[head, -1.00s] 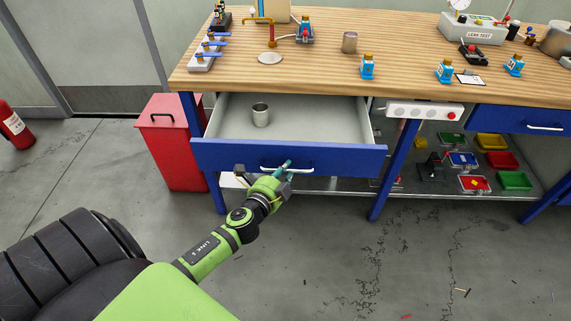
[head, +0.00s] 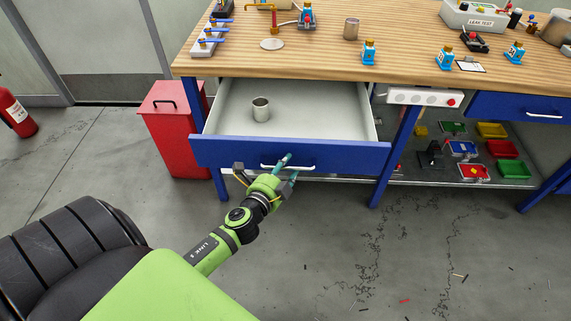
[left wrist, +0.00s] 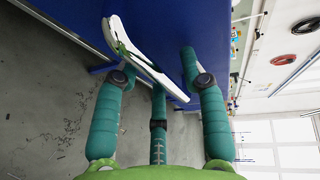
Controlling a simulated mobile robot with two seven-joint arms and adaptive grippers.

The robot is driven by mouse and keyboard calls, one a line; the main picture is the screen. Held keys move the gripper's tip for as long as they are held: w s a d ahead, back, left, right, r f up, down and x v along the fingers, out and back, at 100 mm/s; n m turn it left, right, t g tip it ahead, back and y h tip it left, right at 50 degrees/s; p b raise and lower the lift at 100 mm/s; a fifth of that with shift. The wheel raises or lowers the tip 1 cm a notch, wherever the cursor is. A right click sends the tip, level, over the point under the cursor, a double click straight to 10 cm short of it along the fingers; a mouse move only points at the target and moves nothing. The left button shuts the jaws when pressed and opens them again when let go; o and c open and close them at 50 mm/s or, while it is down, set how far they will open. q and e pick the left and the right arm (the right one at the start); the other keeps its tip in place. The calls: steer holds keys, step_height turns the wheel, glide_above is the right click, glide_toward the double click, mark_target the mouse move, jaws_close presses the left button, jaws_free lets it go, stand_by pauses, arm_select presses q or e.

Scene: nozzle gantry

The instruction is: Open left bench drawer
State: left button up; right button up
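The left bench drawer (head: 335,155) is pulled well out from under the wooden bench top. It has a blue front, a pale interior and a white bar handle (head: 302,168). A metal cup (head: 260,109) stands inside it toward the left. My left gripper (head: 289,169) is at the drawer front, with its teal fingers at the handle. In the left wrist view its fingers (left wrist: 158,68) are spread apart, with the white handle (left wrist: 146,62) running between them. Whether they press on the bar is unclear. My right gripper is out of view.
A red bin (head: 172,135) stands left of the bench, and a fire extinguisher (head: 17,115) farther left. Another blue drawer (head: 520,107) on the right is shut. Coloured trays (head: 490,130) lie on the lower shelf. The floor in front is mostly clear, with small debris.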

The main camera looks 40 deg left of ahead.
arm_select(q)
steer(key=v, duration=1.2)
stand_by(0.5)
